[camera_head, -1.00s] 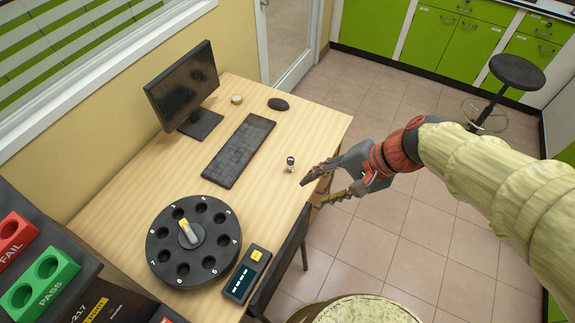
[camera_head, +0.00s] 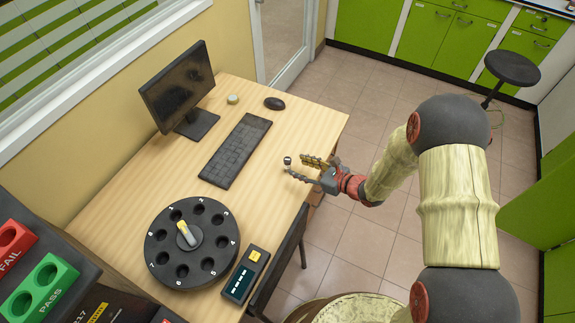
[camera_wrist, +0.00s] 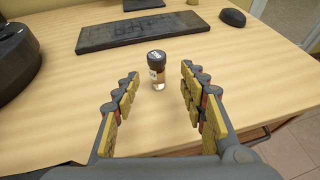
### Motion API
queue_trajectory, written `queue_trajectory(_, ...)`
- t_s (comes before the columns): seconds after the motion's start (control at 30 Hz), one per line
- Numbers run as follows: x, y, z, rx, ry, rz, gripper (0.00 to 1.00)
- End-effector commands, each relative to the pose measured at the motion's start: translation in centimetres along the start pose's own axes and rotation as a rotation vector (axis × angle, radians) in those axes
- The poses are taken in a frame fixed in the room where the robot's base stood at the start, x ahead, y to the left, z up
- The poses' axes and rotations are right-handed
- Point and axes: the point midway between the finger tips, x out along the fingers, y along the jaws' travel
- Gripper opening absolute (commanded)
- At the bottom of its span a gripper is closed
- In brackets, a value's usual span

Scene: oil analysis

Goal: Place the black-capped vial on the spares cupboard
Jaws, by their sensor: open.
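The black-capped vial (camera_wrist: 157,70) stands upright on the wooden table (camera_wrist: 265,65). It is clear glass with a pale label and some amber liquid low down. In the head view the vial (camera_head: 288,161) is small, near the table's right edge. My gripper (camera_wrist: 160,92) is open and empty, low over the table edge. In the wrist view the vial stands just beyond the fingertips, centred between the two fingers and touching neither. In the head view my gripper (camera_head: 299,168) reaches in from the right. I cannot tell which unit is the spares cupboard.
A keyboard (camera_head: 236,150), a monitor (camera_head: 178,86) and a mouse (camera_head: 274,103) are on the table. A numbered black carousel (camera_head: 192,262) and a small meter (camera_head: 246,274) sit near its front. A chair (camera_head: 280,262) stands at the right edge. Green cupboards (camera_head: 430,38) line the back.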

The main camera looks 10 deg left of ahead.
Motion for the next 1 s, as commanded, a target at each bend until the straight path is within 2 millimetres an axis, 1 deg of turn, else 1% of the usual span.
queue_trajectory(0.03,0.7,0.1,-0.1,-0.003,-0.001,0.003,0.42)
queue_trajectory(0.1,1.3,0.1,-0.1,-0.003,-0.001,0.003,0.42)
queue_trajectory(0.27,2.5,0.2,-0.4,-0.003,0.000,0.003,0.42)
queue_trajectory(0.43,4.9,0.5,-0.9,-0.005,0.000,0.005,0.42)
queue_trajectory(0.5,5.8,0.5,-0.8,-0.005,0.000,0.005,0.42)
queue_trajectory(0.57,6.4,0.5,-0.8,-0.005,0.000,0.004,0.42)
queue_trajectory(0.8,6.5,0.4,-0.6,-0.004,0.000,0.002,0.42)
queue_trajectory(1.0,6.5,0.4,-0.6,-0.004,0.000,0.002,0.31)
